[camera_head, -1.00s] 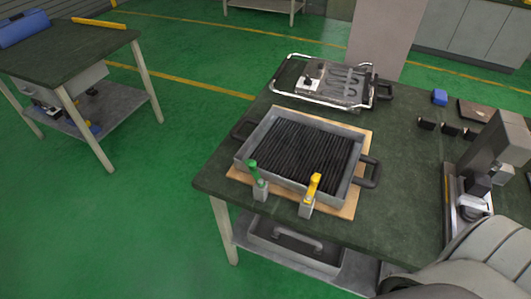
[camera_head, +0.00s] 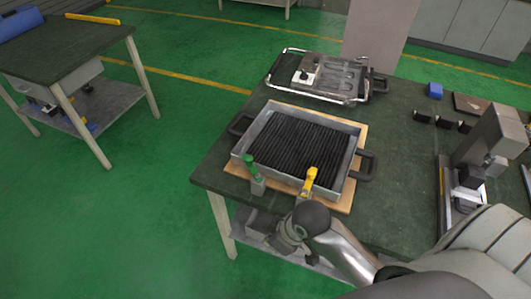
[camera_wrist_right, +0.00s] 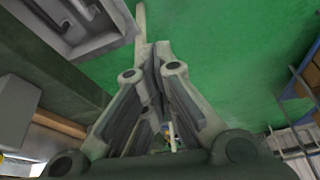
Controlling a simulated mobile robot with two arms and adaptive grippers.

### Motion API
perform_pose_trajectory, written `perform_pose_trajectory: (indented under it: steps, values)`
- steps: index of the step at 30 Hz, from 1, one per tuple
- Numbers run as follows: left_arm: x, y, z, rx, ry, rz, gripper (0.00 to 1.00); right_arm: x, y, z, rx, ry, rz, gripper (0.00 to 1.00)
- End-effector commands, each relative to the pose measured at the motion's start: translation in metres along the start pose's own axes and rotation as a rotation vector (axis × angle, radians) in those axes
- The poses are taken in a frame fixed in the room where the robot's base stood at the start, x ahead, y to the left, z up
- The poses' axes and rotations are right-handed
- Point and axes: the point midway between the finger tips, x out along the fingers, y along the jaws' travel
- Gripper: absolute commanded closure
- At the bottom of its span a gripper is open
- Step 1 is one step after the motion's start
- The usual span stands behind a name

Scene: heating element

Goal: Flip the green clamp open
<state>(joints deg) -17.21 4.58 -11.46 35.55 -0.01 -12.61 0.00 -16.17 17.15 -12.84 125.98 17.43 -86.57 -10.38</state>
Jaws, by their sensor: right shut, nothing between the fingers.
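The green clamp (camera_head: 250,167) stands at the front left of the grey tray with the black ribbed heating element (camera_head: 300,143). Its green handle points up from a grey base (camera_head: 258,187). A yellow clamp (camera_head: 309,181) stands to its right, also upright. My right arm reaches in from the lower right, and its wrist is just in front of the yellow clamp. In the right wrist view my right gripper (camera_wrist_right: 155,50) is shut and empty, with green floor beyond its fingers. The green clamp cannot be made out there. My left gripper is not in view.
The tray sits on a wooden board (camera_head: 235,168) on the dark green table (camera_head: 215,160). A metal-framed plate (camera_head: 325,75) lies behind it. A press-like device (camera_head: 490,145) stands at right. A lower shelf holds a drawer-like tray. Floor left of the table is free.

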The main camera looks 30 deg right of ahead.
Motion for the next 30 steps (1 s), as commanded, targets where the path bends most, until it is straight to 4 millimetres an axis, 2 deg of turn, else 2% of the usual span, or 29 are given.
perform_pose_trajectory:
  steps: [1, 7, 11, 13, 17, 22, 27, 30]
  values:
    - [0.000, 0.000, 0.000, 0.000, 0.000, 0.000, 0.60, -0.004, 0.006, -0.012, -0.062, 0.005, -0.012, 1.00]
    - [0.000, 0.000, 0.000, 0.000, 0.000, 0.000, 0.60, -0.011, 0.030, -0.048, -0.306, -0.005, -0.086, 1.00]
    - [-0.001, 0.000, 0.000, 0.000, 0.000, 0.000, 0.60, -0.021, 0.065, -0.070, -0.451, -0.029, -0.130, 1.00]
    - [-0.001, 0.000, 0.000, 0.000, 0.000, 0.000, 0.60, -0.030, 0.088, -0.081, -0.509, -0.040, -0.150, 1.00]
    - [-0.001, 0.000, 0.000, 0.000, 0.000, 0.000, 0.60, -0.056, 0.134, -0.100, -0.581, -0.047, -0.179, 1.00]
    - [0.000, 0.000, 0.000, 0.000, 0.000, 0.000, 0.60, -0.103, 0.191, -0.121, -0.619, -0.022, -0.202, 1.00]
    - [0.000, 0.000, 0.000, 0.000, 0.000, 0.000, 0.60, -0.139, 0.223, -0.132, -0.626, 0.017, -0.214, 1.00]
    - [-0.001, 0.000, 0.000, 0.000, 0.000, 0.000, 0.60, -0.146, 0.229, -0.134, -0.627, 0.029, -0.218, 1.00]
